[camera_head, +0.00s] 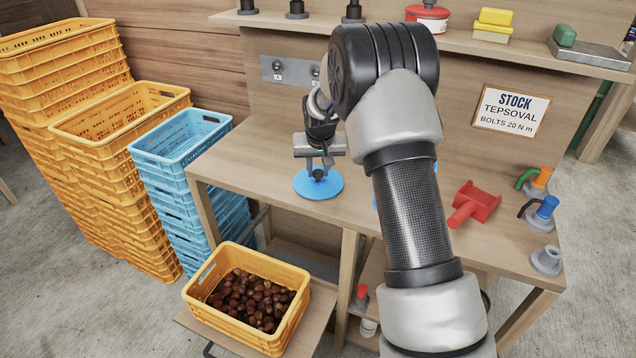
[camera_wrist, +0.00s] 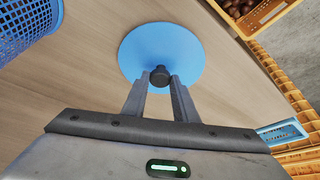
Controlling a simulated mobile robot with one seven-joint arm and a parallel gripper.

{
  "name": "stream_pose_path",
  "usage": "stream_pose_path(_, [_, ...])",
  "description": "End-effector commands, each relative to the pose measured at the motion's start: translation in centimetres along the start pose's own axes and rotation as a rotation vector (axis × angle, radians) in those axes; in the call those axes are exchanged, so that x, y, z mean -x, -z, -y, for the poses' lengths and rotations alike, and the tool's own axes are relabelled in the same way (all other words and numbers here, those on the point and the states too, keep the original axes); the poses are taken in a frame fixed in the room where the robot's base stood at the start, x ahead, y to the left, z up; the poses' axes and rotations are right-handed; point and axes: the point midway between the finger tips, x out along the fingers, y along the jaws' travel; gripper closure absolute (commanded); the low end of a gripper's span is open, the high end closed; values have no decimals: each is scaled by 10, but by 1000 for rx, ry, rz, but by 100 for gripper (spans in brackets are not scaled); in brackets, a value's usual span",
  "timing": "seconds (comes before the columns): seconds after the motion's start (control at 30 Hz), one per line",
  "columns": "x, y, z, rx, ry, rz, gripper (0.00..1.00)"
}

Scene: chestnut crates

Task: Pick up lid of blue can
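The lid is a flat light-blue disc (camera_head: 304,187) with a dark round knob at its middle. In the head view it lies low over the workbench top, and I cannot tell if it touches the wood. The wrist view shows the whole disc (camera_wrist: 160,45). My gripper (camera_head: 319,168) is above the lid, pointing down. In the wrist view its two fingers (camera_wrist: 160,80) are on either side of the knob, with no clear gap, and look shut on it. A blue mesh can (camera_wrist: 25,25) shows at the wrist view's upper left; my arm hides nearly all of it in the head view.
A yellow crate of chestnuts (camera_head: 240,335) is below in front. Blue crates (camera_head: 160,165) and yellow crates (camera_head: 75,135) are stacked at left.

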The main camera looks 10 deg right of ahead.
Motion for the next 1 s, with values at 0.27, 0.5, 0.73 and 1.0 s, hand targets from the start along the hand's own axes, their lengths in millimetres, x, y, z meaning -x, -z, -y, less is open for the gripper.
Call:
stream_pose_path(0.27, [0, 0, 0, 0, 0, 0, 100])
stream_pose_path(0.5, [14, 7, 0, 0, 0, -5, 100])
stream_pose_path(0.73, [58, 25, 0, 0, 1, -5, 100])
stream_pose_path(1.0, [93, 33, -1, 2, 1, 0, 100])
